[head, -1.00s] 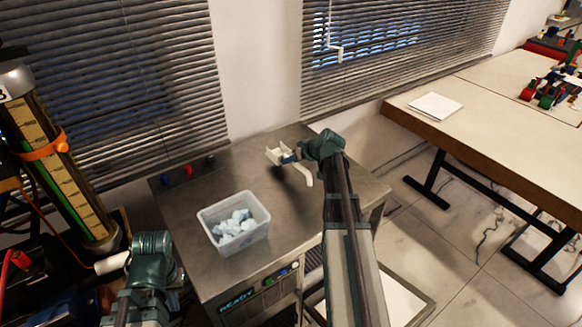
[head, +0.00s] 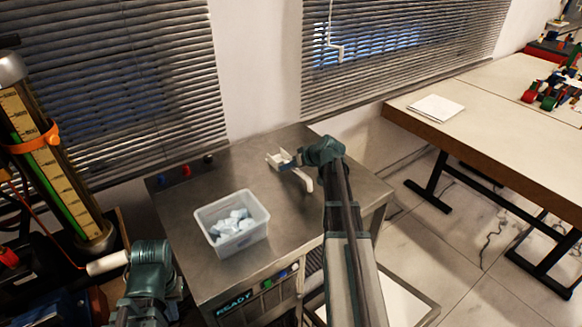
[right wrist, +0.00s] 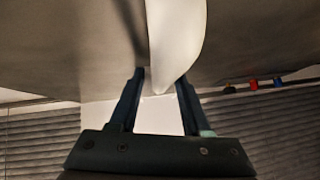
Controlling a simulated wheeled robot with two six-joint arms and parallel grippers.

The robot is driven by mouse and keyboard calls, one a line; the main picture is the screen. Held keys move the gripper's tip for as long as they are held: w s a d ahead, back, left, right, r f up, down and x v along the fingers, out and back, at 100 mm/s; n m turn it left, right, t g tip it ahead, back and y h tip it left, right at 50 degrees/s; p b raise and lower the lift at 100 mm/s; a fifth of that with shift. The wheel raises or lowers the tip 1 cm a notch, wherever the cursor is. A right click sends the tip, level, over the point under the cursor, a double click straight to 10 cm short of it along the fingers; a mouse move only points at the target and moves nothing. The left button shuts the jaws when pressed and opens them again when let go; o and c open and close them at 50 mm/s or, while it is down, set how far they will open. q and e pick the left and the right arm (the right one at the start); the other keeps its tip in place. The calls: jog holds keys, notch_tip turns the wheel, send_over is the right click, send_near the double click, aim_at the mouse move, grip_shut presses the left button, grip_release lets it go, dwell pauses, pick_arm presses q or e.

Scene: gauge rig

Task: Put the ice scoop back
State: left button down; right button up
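The white ice scoop (head: 304,181) is over the back right of the steel counter in the head view, its squared pan at the left and its curved handle towards the front. My right gripper (head: 287,163) is on it between pan and handle, and appears shut on it. In the right wrist view the scoop's pale handle (right wrist: 176,40) runs between the fingers (right wrist: 161,80); the pan is hidden there. Whether the scoop touches the counter is unclear. A clear bin (head: 262,238) of ice stands left of the scoop. My left gripper's fingers are hidden at the lower left.
The steel counter (head: 190,220) has several coloured knobs at its back left and front. A tall gauge column (head: 42,165) with an orange clamp stands at the far left. A table (head: 490,120) with paper is at the right. Window blinds close off the back.

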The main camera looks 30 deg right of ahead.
jog(key=shift+s+r+p, duration=0.15)
jog(key=shift+r+p, duration=0.3)
jog(key=shift+r, duration=0.05)
jog(key=p+v, duration=0.7)
jog(key=v, duration=0.4)
jog(key=shift+s+p, duration=0.25)
jog(key=shift+p, duration=0.1)
